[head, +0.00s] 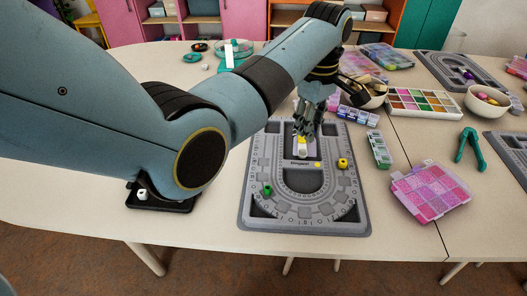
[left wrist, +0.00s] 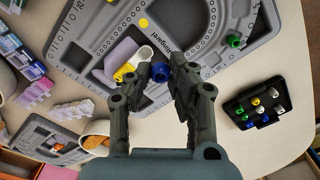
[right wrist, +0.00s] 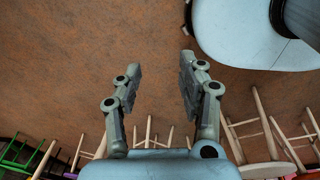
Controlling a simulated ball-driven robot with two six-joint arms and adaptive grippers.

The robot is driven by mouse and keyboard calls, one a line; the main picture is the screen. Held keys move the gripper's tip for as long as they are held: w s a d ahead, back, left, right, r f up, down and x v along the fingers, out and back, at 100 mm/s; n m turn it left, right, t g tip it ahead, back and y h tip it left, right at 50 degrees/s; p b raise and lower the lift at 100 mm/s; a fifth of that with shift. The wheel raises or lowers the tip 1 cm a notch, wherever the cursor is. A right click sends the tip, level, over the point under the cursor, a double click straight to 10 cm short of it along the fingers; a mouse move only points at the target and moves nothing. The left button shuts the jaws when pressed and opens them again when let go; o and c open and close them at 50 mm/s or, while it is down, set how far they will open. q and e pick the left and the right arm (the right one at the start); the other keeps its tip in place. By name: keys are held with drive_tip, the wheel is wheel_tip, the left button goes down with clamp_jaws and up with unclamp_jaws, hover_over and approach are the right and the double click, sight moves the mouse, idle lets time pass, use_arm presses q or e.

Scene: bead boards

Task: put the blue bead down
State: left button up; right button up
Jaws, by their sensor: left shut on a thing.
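My left gripper (head: 306,130) is over the far middle part of the grey bead board (head: 245,209). In the left wrist view its fingers (left wrist: 161,73) are shut on the blue bead (left wrist: 160,72). The bead is hidden in the head view. I cannot tell the gap between bead and board. A white bead (left wrist: 146,53) and a yellow bead (left wrist: 124,73) lie beside the fingers. A green bead (head: 267,190) and a yellow bead (head: 342,163) are on the board. My right gripper (right wrist: 158,80) is open and empty above the floor.
A black tray (left wrist: 237,118) with several beads shows in the left wrist view; my left arm partly covers it in the head view. A pink bead box (head: 430,190), teal pliers (head: 469,148) and a paint-like bead case (head: 425,103) stand to the right. The table front is clear.

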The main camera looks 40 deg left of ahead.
use_arm(q)
hover_over(264, 163)
drive_tip(key=f, duration=0.5)
drive_tip(key=shift+w+d+f, duration=0.25)
drive_tip(key=shift+d, duration=0.05)
drive_tip(key=shift+s+a+f, duration=0.15)
drive_tip(key=shift+a+f, duration=0.05)
drive_tip(key=shift+a, duration=0.1)
drive_tip(key=shift+a+f, duration=0.1)
drive_tip(key=shift+f, duration=0.2)
wheel_tip(264, 163, down, 4)
drive_tip(key=shift+r, duration=0.25)
use_arm(e)
drive_tip(key=shift+s+a, duration=0.4)
drive_tip(key=shift+s, duration=0.2)
use_arm(q)
drive_tip(key=shift+f, duration=0.1)
use_arm(e)
drive_tip(key=shift+d+f, duration=0.1)
drive_tip(key=shift+d, duration=0.05)
